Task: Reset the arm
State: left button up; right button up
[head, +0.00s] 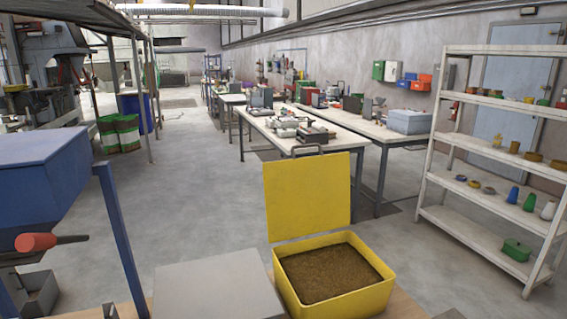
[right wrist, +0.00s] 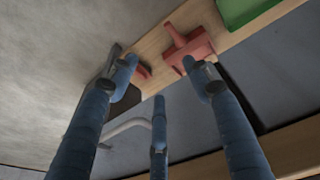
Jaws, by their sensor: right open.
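My right gripper (right wrist: 159,72) shows in the right wrist view with its blue fingers spread apart. Nothing is between the fingers. Beyond the fingertips, a red object with a handle-like stem (right wrist: 188,45) lies on a narrow wooden surface (right wrist: 150,75). Another small red piece is partly hidden behind the left finger. Neither gripper shows in the head view, and my left gripper is not in any frame.
A yellow bin (head: 375,296) with its lid up holds brown pellets at the front. A blue hopper (head: 40,180) with a red-ended lever (head: 36,242) stands at left. White shelves (head: 480,238) stand at right. Open floor (head: 185,195) lies beyond. A green object (right wrist: 240,10) shows near the right gripper.

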jog(key=s+d+f, duration=0.1)
jog(key=s+f, duration=0.6)
jog(key=f, duration=0.2)
jog(key=s+d+f+g, duration=0.1)
jog(key=s+f, duration=0.5)
jog(key=f, duration=0.4)
jog(key=s+d+f+g, duration=0.1)
jog(key=s+f, duration=0.6)
jog(key=f, duration=0.3)
jog(key=shift+s+d+f, duration=0.15)
jog(key=shift+s+d, duration=0.05)
jog(key=shift+s, duration=0.15)
